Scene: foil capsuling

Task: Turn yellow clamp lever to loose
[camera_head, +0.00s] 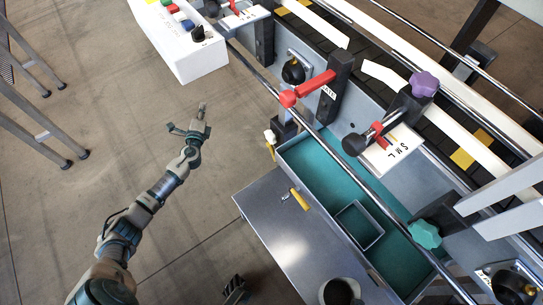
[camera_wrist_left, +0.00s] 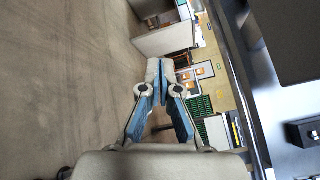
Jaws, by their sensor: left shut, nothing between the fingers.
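A small yellow lever (camera_head: 271,150) with a pale knob hangs at the outer side of the machine, by the near corner of the teal-lined tray. My right gripper is not in view.
A white control box (camera_head: 195,58) with coloured buttons stands above my left gripper. A long metal rail (camera_head: 370,190) runs along the machine's front. A red lever (camera_head: 315,84) and a purple knob (camera_head: 424,84) stick out beyond.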

